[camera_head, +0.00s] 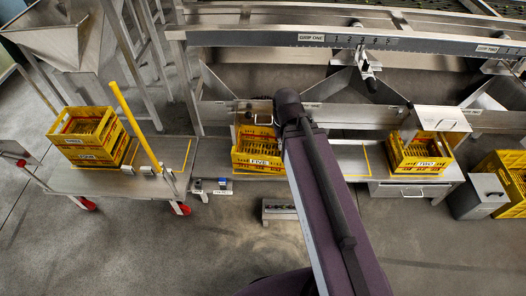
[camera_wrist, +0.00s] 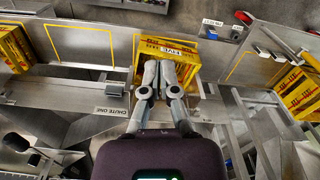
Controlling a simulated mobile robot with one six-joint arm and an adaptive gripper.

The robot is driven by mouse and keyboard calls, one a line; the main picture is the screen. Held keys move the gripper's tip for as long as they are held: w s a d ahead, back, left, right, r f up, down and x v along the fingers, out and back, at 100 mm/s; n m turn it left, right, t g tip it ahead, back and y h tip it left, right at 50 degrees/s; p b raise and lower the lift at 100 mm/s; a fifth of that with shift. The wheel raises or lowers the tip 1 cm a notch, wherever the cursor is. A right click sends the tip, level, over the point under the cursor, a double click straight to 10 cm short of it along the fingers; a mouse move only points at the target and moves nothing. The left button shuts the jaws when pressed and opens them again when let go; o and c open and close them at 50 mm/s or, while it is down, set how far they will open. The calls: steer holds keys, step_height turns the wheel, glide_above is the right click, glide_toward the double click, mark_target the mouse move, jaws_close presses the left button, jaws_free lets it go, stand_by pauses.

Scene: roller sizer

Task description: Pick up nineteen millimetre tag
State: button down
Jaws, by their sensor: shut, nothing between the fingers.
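I cannot make out a tag marked nineteen millimetre in either view. A small rack (camera_head: 212,187) with dark and blue pieces sits at the bench's front edge in the head view. In the wrist view a small white label (camera_wrist: 212,22) stands near dark and blue pieces (camera_wrist: 237,32), its print too small to read surely. My gripper (camera_wrist: 164,68) is shut and empty, over the near side of the yellow crate labelled FIVE (camera_wrist: 138,50). In the head view my arm hides the gripper and part of that crate (camera_head: 245,158).
Yellow crates stand on the left trolley (camera_head: 150,183), and crate TWO (camera_head: 405,160) stands on the right bench. A yellow post (camera_head: 133,125) rises from the trolley. A steel chute marked CHUTE ONE (camera_wrist: 75,98) lies near my gripper. The front floor (camera_head: 130,260) is clear.

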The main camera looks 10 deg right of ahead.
steer(key=shift+c, duration=2.4)
jaws_free()
steer(key=shift+c, duration=0.6)
steer(key=shift+d, duration=0.1)
